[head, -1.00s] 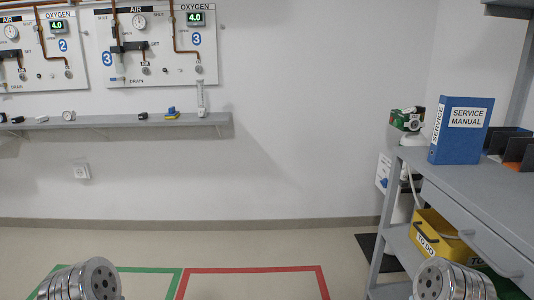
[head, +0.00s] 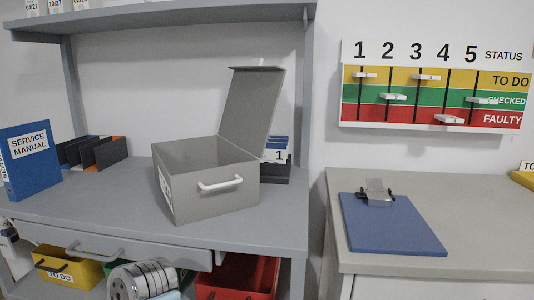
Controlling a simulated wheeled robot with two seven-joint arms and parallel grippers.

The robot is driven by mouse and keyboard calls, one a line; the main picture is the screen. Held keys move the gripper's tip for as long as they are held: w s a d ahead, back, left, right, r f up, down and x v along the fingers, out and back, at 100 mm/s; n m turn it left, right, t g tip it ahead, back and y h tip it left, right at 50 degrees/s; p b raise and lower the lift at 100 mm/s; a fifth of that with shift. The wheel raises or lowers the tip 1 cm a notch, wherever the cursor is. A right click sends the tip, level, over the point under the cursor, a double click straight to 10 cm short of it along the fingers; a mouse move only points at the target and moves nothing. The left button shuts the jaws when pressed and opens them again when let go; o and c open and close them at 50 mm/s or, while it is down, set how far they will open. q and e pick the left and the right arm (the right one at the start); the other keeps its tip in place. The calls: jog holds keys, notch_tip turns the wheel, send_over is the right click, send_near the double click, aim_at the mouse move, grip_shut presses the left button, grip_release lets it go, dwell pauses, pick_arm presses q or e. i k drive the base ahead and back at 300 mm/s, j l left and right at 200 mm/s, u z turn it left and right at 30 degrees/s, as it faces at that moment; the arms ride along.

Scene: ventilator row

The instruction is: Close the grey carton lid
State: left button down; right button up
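The grey carton (head: 212,195) stands on the grey workbench, with a white handle (head: 220,184) on its front face and a label on its left side. Its lid (head: 252,112) is open, standing up from the rear right edge and leaning slightly back. A round metal part of one of my arms shows at the bottom edge, below the bench top. No gripper fingers show in the head view, and nothing of mine touches the carton.
The bench (head: 100,205) has free room around the carton. A blue service manual (head: 30,160) and file holder (head: 98,152) stand left. A dark holder with a card (head: 276,157) is behind the carton. A shelf (head: 170,20) hangs above. Right, a cabinet carries a blue clipboard (head: 392,224).

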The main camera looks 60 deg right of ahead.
aim_at(255, 89)
jog(key=j+z, duration=0.15)
jog(key=z, duration=1.7)
